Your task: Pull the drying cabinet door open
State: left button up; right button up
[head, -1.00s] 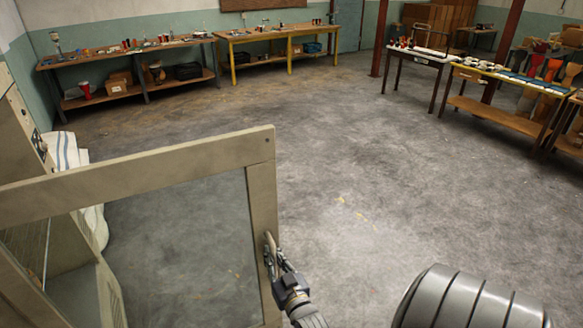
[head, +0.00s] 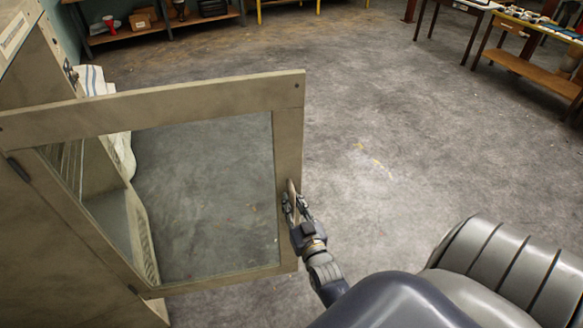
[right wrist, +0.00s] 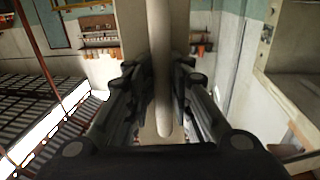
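The drying cabinet (head: 50,235) stands at the left of the head view. Its door (head: 150,108), a beige frame around a clear pane, stands swung well open, with its hinges at the left. My right gripper (head: 296,203) is at the handle (head: 291,192) on the door's free edge. In the right wrist view the pale handle bar (right wrist: 162,100) runs between the two dark fingers (right wrist: 163,88), which lie close against both its sides. My left gripper is not in view.
A white striped cloth or sack (head: 93,82) lies beyond the door, beside the cabinet. Benches with small items line the back, such as the wooden one (head: 530,75) at the right. The grey concrete floor (head: 400,140) between is clear.

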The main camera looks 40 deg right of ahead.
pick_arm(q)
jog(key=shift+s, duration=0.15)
pick_arm(e)
jog(key=shift+o, duration=0.3)
jog(key=shift+s+a, duration=0.1)
jog(key=shift+s, duration=0.1)
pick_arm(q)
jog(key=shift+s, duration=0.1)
pick_arm(e)
jog(key=v, duration=0.7)
jog(key=shift+f, duration=0.1)
